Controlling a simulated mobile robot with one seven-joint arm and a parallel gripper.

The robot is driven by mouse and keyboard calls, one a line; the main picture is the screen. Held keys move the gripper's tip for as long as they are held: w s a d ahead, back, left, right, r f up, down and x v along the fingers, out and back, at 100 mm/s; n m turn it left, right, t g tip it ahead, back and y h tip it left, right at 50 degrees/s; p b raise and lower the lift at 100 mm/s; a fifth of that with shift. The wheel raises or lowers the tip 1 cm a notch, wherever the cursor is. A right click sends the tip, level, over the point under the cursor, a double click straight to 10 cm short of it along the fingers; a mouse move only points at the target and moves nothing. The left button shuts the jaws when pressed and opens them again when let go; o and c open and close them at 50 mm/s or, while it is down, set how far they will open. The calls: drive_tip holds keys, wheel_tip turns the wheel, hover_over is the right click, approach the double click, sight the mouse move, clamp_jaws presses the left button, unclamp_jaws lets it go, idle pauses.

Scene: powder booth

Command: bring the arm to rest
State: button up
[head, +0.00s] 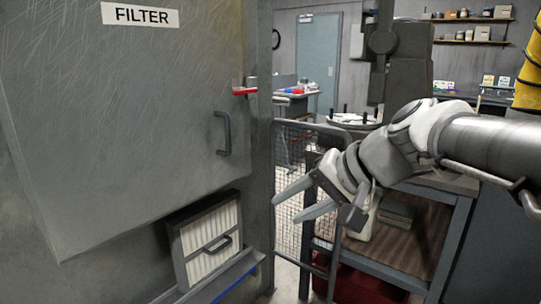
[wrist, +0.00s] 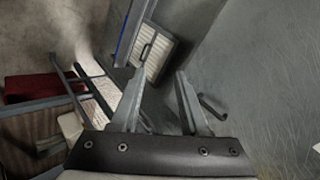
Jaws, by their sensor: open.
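My gripper (head: 300,198) is open and empty. In the head view it hangs in front of the wire mesh gate, just right of the grey filter cabinet (head: 120,120). My arm reaches in from the right edge. In the wrist view my gripper (wrist: 162,95) shows two spread fingers with nothing between them. Beyond the fingertips the white pleated filter (wrist: 154,55) shows in its dark frame.
The pleated filter (head: 208,240) sits low at the cabinet, above a blue-edged ledge. A red latch (head: 244,90) and a handle (head: 223,134) stick out from the cabinet. The mesh gate (head: 290,225) and a shelved bench (head: 395,250) stand close to my arm.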

drive_tip(key=s+d+f+n+h, duration=0.2)
drive_tip(key=s+d+f+h, duration=0.25)
drive_tip(key=s+f, duration=0.2)
drive_tip(key=s+d+f+n+h, duration=0.25)
drive_tip(key=s+d+f, duration=0.25)
drive_tip(key=s, duration=0.3)
wheel_tip(320, 180, up, 23)
drive_tip(key=p, duration=2.3)
drive_tip(key=shift+d+m+g, duration=0.15)
drive_tip(key=shift+m+g, duration=0.15)
drive_tip(key=shift+m, duration=0.05)
drive_tip(key=shift+o, duration=0.2)
